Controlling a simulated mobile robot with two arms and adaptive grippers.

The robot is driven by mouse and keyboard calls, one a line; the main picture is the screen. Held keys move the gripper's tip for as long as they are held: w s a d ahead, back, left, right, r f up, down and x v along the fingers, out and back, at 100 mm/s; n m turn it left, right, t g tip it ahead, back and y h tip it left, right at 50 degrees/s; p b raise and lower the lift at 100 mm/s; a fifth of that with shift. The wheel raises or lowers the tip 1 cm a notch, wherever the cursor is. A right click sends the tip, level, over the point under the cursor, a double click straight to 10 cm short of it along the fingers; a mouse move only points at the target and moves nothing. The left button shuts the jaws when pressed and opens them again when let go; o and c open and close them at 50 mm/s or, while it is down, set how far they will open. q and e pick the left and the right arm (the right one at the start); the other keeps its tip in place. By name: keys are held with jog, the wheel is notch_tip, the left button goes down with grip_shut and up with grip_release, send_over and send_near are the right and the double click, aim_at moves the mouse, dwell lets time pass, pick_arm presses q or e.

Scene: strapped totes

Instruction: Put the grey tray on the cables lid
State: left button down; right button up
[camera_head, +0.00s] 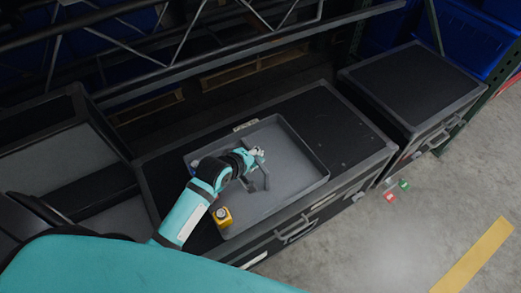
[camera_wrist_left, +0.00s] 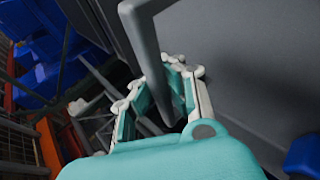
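The grey tray (camera_head: 287,179) is a shallow, wide box lying on a black case lid in the middle of the head view. A thin dark grey handle bar stands up inside it and shows large in the left wrist view (camera_wrist_left: 148,62). My left gripper (camera_head: 256,156) is over the tray. Its turquoise-padded fingers (camera_wrist_left: 160,85) lie close on both sides of the bar and look shut on it. A yellow item (camera_head: 222,217) and a blue item lie in the tray at its left side. I cannot read which lid is the cables lid. My right gripper is not in view.
Another black case (camera_head: 410,85) stands to the right with a bare, flat lid. An open grey-lined case (camera_head: 60,160) is at the left. Rack beams run along the back. Small red and green items (camera_head: 390,197) are near the front of the right case.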

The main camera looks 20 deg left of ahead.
pick_arm(q)
jog(key=w, duration=0.4)
jog(key=shift+w+a, duration=0.3)
jog(key=shift+a, duration=0.1)
jog(key=shift+w+f, duration=0.15)
jog(key=shift+f, duration=1.7)
jog(key=c, duration=1.9)
grip_release()
jog(key=shift+f, duration=0.15)
jog(key=shift+c, duration=0.2)
jog(key=o, duration=0.5)
jog(key=shift+c, duration=0.2)
